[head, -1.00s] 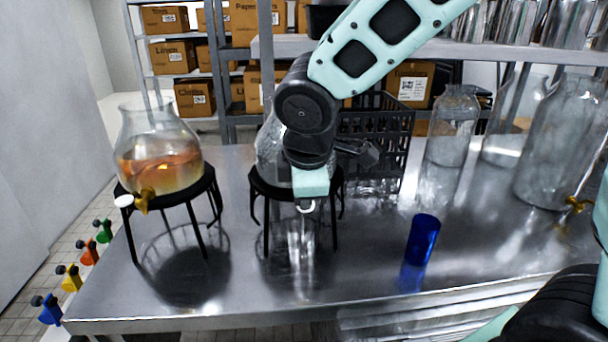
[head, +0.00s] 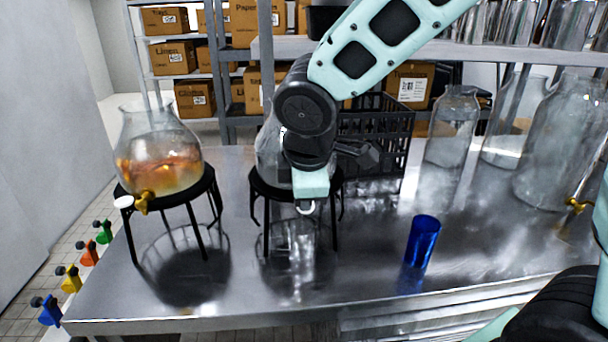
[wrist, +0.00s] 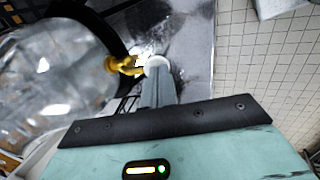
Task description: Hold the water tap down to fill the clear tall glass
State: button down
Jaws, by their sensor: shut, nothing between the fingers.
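The clear glass dispenser (head: 268,160) stands on a black stand (head: 259,188), partly hidden behind my arm. In the wrist view its brass tap (wrist: 122,65) sticks out from the glass jar (wrist: 52,75), with a white handle (wrist: 157,62) at its end. My gripper (wrist: 158,76) is shut and empty, its fingertips at the white handle, seemingly touching it. In the head view my gripper (head: 310,188) is over the front of the stand and hides the tap. Below it, I cannot clearly tell a clear tall glass from the table's reflections.
A blue glass (head: 423,240) stands to the right. A dispenser with amber drink (head: 160,165) stands on the left stand. Glass jars (head: 453,125) and a black crate (head: 390,140) are behind. The front left tabletop is clear.

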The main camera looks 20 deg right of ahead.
dwell(0.4)
jog(key=shift+r+p, duration=0.8)
jog(key=shift+r, duration=0.1)
